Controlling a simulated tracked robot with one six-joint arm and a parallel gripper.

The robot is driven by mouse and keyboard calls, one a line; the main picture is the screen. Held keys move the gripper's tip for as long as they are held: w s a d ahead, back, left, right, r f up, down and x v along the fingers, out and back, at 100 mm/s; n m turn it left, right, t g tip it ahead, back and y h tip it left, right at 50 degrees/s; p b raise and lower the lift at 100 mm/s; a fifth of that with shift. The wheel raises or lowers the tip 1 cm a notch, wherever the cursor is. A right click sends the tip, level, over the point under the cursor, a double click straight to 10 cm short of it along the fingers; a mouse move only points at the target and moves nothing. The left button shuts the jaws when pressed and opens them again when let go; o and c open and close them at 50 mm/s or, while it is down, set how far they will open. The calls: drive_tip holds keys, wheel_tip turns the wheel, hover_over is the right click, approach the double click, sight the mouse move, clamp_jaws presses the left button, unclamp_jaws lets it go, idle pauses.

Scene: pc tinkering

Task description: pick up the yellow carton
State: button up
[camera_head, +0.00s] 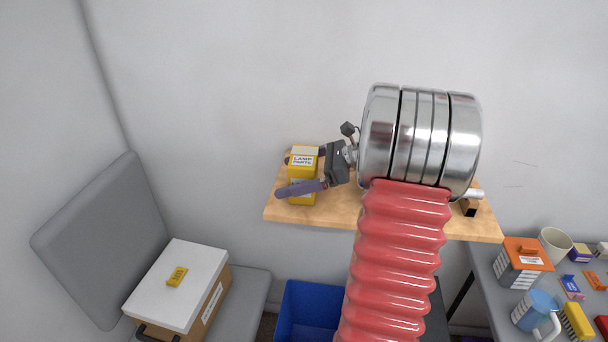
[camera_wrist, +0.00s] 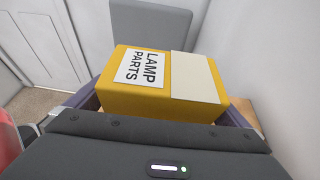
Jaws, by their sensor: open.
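The yellow carton (camera_head: 303,165) labelled "LAMP PARTS" stands on the left part of a wooden shelf (camera_head: 340,214). It also shows in the wrist view (camera_wrist: 195,75), right in front of my gripper, with a pale strip across its top. My gripper (camera_head: 285,176) is open, with its purple fingers on either side of the carton. One finger crosses in front of the carton and hides a band of it; the other is mostly hidden behind it. I cannot tell whether the fingers touch the carton.
A grey chair (camera_head: 100,240) at left holds a white-lidded box (camera_head: 185,262) with a small yellow block (camera_head: 177,277) on it. A blue bin (camera_head: 307,310) sits below the shelf. A grey table (camera_head: 495,300) at right is cluttered. The wall (camera_head: 220,70) stands behind the shelf.

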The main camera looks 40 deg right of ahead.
drive_tip(key=shift+w+a+f, duration=0.15)
drive_tip(key=shift+w+a, duration=0.1)
drive_tip(key=shift+w, duration=0.05)
drive_tip(key=shift+c, duration=0.3)
drive_tip(key=c, duration=1)
